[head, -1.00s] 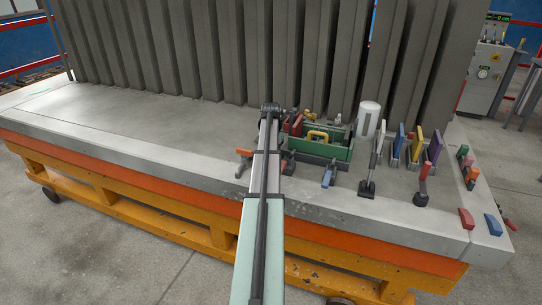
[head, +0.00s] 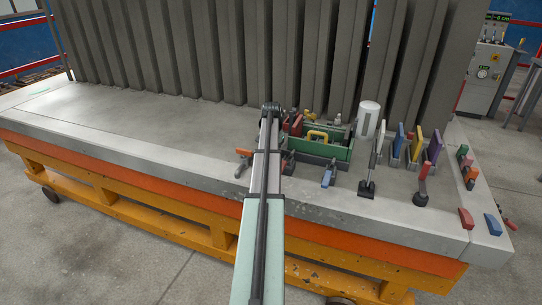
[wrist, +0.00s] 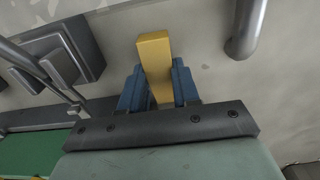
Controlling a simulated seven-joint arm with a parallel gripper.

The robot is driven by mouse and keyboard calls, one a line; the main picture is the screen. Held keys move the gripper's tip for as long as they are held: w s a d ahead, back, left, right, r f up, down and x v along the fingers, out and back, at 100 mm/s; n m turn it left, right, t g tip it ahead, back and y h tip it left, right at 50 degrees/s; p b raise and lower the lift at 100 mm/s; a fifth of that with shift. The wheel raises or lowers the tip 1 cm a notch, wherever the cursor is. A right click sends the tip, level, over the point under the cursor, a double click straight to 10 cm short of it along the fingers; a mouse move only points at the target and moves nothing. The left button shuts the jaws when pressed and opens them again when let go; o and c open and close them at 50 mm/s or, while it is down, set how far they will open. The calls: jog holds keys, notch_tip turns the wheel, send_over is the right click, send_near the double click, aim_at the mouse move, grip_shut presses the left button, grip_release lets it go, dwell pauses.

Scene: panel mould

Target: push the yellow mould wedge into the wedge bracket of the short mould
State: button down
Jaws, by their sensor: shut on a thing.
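In the wrist view my gripper (wrist: 158,92) is shut on a yellow block, the yellow mould wedge (wrist: 154,55). The wedge stands between the two blue fingers and reaches out past their tips over a pale grey surface. In the head view my gripper and the held wedge are hidden behind my arm, left of the green toolbox. I cannot make out the wedge bracket of the short mould with certainty in either view. Another yellow piece (head: 417,145) stands upright in the holders on the right of the table.
The green toolbox (head: 322,150) stands right of my arm; green also shows low in the wrist view (wrist: 38,152). A dark stepped block (wrist: 62,58) and a grey rounded bar (wrist: 247,28) flank the wedge. A white cylinder (head: 368,119) stands behind. The table's left (head: 130,110) is clear.

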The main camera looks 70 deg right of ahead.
jog(key=shift+d, duration=1.25)
jog(key=c, duration=0.7)
grip_release()
jog(key=shift+d, duration=0.1)
jog(key=shift+c, duration=0.2)
jog(key=shift+r, duration=0.15)
notch_tip(320, 180, up, 14)
jog(key=shift+a+f, duration=0.2)
jog(key=shift+c, duration=0.4)
